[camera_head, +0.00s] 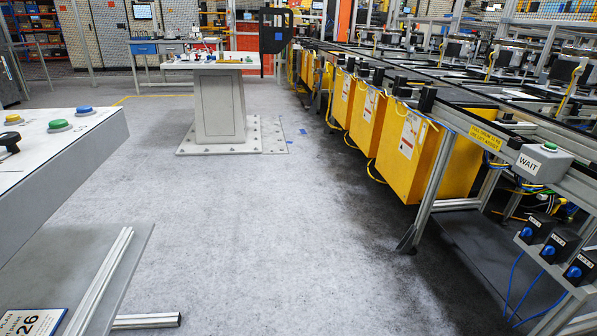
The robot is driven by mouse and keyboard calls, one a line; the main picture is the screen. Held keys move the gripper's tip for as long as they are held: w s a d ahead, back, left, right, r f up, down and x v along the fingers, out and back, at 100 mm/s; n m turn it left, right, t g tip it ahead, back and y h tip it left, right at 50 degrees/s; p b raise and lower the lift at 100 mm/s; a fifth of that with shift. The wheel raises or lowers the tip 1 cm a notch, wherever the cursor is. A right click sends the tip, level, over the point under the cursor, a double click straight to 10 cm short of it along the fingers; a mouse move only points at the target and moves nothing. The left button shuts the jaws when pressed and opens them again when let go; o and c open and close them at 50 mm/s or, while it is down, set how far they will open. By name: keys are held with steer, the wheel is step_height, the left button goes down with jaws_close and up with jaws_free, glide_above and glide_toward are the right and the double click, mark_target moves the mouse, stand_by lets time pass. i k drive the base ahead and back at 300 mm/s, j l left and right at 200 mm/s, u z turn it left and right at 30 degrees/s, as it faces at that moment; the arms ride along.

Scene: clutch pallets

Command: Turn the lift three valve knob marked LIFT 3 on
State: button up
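Three black valve boxes with round blue knobs sit in a row on a metal bracket at the lower right. The far knob (527,232), the middle knob (548,251) and the near knob (574,272) each have a small white label above. The labels are too small to read surely, so I cannot tell which is LIFT 3. I cannot make out which way any knob is turned. Blue hoses hang below the boxes. My gripper is not in view.
A grey WAIT box (543,163) with a green button stands above the valves on the conveyor frame. Yellow bins (412,150) line the conveyor. A grey panel (60,150) with coloured buttons juts in at left. A pedestal table (220,105) stands ahead. The middle floor is clear.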

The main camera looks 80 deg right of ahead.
mark_target(575, 271)
steer(key=z, duration=4.05)
